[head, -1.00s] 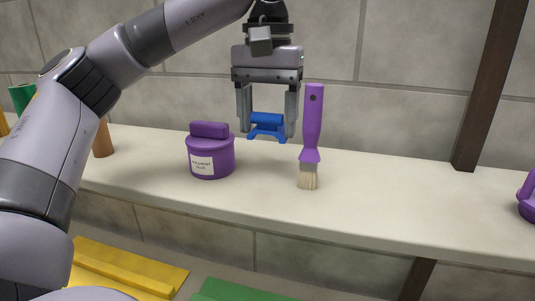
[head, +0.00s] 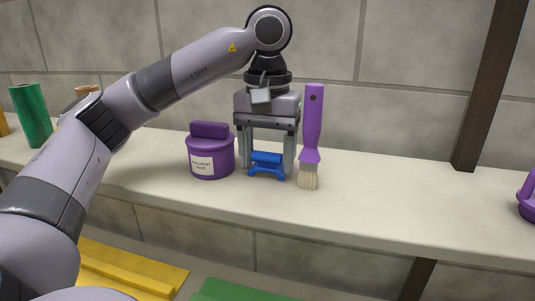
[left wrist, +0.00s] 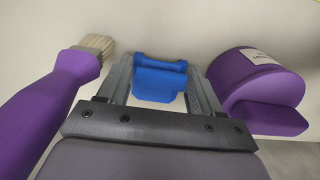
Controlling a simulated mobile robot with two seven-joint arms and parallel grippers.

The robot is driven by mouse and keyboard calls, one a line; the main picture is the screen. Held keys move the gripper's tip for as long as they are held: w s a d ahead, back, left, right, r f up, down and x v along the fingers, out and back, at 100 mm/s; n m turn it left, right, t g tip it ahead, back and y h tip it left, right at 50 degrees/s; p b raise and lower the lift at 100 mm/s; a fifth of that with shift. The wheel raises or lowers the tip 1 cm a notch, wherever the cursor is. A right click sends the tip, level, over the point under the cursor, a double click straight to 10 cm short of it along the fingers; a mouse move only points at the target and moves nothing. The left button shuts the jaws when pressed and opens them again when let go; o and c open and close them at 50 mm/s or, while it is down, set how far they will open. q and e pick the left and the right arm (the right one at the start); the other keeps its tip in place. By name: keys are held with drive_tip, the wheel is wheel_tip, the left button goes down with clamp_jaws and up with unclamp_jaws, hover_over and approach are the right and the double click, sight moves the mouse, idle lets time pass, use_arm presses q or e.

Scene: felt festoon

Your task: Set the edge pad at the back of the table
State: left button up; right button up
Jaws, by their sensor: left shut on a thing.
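The edge pad is a small blue piece with a raised grip and splayed feet (head: 266,161). My left gripper (head: 266,173) points down and is shut on it. The pad is low over the pale table at the back (head: 400,205); whether its feet touch the surface I cannot tell. In the left wrist view the blue pad (left wrist: 160,80) sits between the two fingers (left wrist: 158,82). My right gripper is not in view.
A purple glue jar (head: 212,160) stands close left of the gripper, and a purple-handled brush (head: 312,125) stands close right. A green cylinder (head: 32,115) is far left, and a purple item (head: 527,200) far right. Yellow (head: 130,268) and green (head: 235,291) pieces lie lower in front.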

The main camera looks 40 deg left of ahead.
sight(268, 151)
use_arm(q)
drive_tip(key=o, duration=0.7)
drive_tip(key=shift+r, duration=5.75)
drive_tip(key=shift+o, duration=0.5)
drive_tip(key=shift+r, duration=0.25)
